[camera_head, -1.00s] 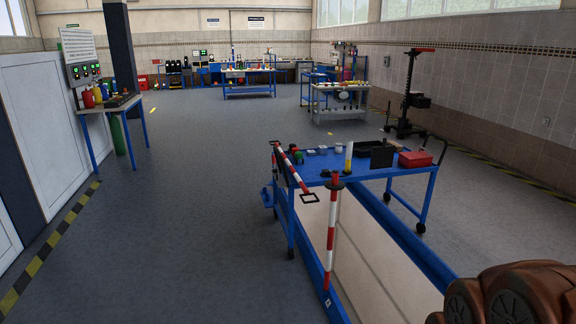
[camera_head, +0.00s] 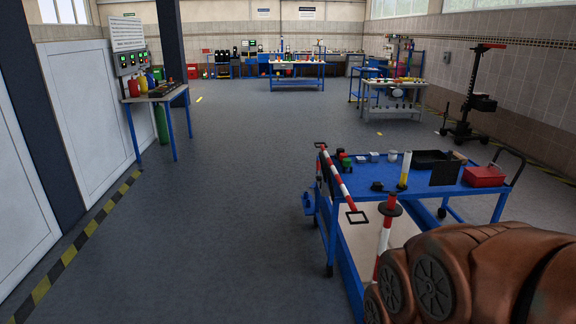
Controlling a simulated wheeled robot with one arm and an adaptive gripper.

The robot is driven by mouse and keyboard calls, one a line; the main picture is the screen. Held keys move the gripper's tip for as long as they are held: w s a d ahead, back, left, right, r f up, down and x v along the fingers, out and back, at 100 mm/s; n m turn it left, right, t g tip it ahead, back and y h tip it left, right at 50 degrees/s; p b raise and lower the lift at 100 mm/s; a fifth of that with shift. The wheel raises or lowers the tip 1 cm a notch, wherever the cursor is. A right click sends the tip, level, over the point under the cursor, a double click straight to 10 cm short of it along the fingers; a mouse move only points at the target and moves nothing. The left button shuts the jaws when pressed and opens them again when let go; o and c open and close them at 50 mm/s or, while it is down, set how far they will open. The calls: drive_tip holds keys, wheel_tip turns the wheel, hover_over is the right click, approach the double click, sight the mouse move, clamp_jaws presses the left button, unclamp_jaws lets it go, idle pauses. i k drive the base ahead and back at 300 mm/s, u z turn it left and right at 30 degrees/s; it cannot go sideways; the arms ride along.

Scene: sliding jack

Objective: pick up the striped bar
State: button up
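A red-and-white striped bar (camera_head: 338,179) with dark square ends lies slanted along the left end of the blue cart (camera_head: 375,178). Its near end hangs over a pale panel. A second red-and-white striped piece, an upright post (camera_head: 384,238) with a dark round cap, stands nearer to me, its lower part hidden by my arm. I cannot tell whether the two are joined. My copper-brown arm links fill the lower right corner. My gripper is not in view.
A blue-legged table (camera_head: 157,97) stands by the left wall. A lifting stand (camera_head: 471,104) is at the right. The floor left of the cart is clear.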

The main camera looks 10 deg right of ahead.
sight(352, 206)
drive_tip(key=u, duration=0.2)
drive_tip(key=i, duration=2.65)
drive_tip(key=z, duration=0.3)
